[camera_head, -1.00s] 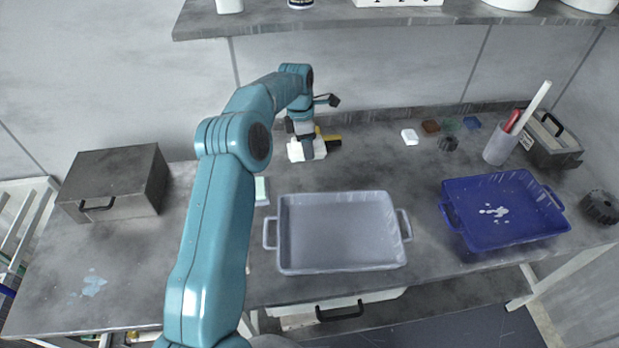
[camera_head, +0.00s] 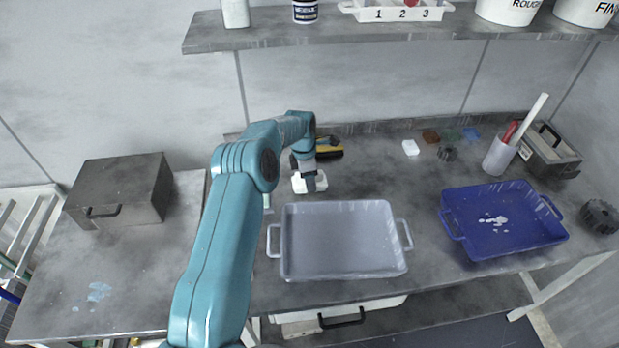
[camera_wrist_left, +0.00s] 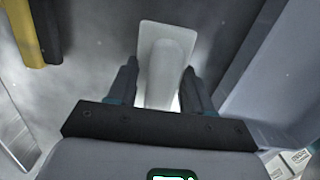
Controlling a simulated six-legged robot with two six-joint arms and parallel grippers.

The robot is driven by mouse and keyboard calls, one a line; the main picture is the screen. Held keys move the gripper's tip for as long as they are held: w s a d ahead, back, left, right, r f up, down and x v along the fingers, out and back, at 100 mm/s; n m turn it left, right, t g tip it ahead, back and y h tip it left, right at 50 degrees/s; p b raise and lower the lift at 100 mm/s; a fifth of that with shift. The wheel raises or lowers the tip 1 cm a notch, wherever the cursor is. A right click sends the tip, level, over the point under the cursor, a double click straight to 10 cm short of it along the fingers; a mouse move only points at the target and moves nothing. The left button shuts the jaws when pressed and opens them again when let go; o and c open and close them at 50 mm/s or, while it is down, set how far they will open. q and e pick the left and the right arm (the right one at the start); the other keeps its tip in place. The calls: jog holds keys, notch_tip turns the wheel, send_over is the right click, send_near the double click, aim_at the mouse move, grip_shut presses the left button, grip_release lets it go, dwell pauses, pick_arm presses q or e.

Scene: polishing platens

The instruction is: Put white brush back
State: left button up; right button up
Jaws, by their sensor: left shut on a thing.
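The white brush (camera_head: 298,185) is in my left gripper (camera_head: 310,182), just behind the grey tray's far left corner in the head view. In the left wrist view the white brush (camera_wrist_left: 166,45) lies between the two dark fingers of my left gripper (camera_wrist_left: 160,85), which are shut on it. Its flat white part reaches out beyond the fingertips. I cannot tell whether it touches the bench or hangs a little above it. A yellow and black brush (camera_head: 330,152) lies behind it and also shows in the left wrist view (camera_wrist_left: 22,30). My right gripper is out of view.
The grey tray (camera_head: 345,273) stands at the front middle, the blue tray (camera_head: 470,245) right of it. A metal box (camera_head: 118,185) stands at left. Small blocks, a holder cup (camera_head: 497,158) and a toolbox (camera_head: 550,160) stand at back right. A shelf (camera_head: 400,32) runs above.

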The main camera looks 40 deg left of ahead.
pick_arm(q)
jog(key=shift+s+d, duration=0.1)
jog(key=shift+f+b, duration=0.4)
jog(key=shift+f, duration=0.1)
jog(key=o, duration=0.8)
jog(key=shift+w, duration=0.25)
jog(key=shift+o, duration=1)
jog(key=shift+s+r, duration=0.2)
jog(key=shift+s, duration=0.05)
jog(key=shift+w, duration=0.1)
